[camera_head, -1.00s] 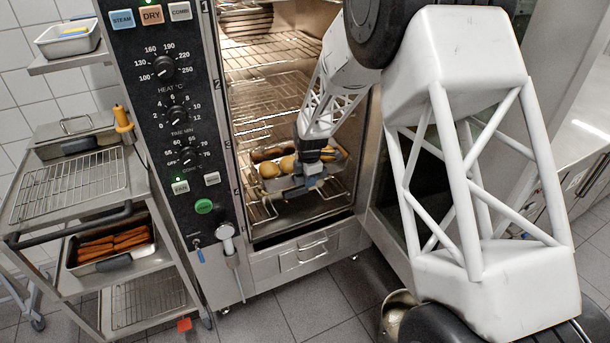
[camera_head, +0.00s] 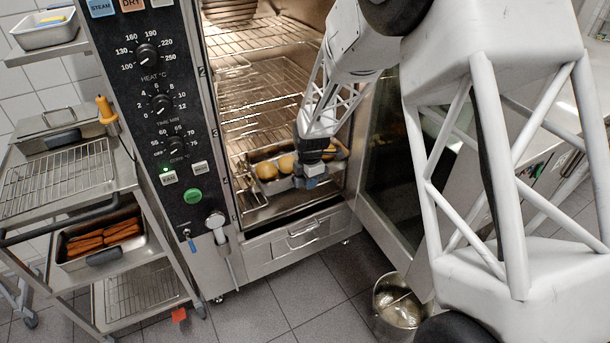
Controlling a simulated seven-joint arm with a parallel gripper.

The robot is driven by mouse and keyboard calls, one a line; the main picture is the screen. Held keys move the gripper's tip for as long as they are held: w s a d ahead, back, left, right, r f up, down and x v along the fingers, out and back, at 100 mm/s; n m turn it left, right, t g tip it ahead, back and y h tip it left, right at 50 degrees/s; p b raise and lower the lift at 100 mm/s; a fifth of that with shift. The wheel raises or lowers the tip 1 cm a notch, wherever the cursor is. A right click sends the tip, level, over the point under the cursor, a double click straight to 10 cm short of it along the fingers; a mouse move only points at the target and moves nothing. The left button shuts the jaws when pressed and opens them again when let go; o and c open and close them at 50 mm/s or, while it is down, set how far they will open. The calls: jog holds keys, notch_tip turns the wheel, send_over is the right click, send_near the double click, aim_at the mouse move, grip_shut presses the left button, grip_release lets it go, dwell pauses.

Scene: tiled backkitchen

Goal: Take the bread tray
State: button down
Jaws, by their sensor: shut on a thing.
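The bread tray (camera_head: 268,189) is a metal tray with several round golden rolls (camera_head: 265,170) in it. It sits low inside the open oven, at or just above a lower wire rack. My gripper (camera_head: 311,181) reaches in from the right and is shut on the tray's front edge. The fingertips are small and partly hidden by the gripper's own body. The tray's right part is partly hidden behind my gripper.
The oven door (camera_head: 398,165) stands open at the right. A trolley at left holds a wire rack (camera_head: 58,183) and a tray of browned sticks (camera_head: 103,238). A metal pot (camera_head: 398,302) stands on the floor before the oven.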

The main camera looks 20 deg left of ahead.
jog(key=s+d, duration=0.5)
jog(key=shift+s+d, duration=0.35)
dwell(0.3)
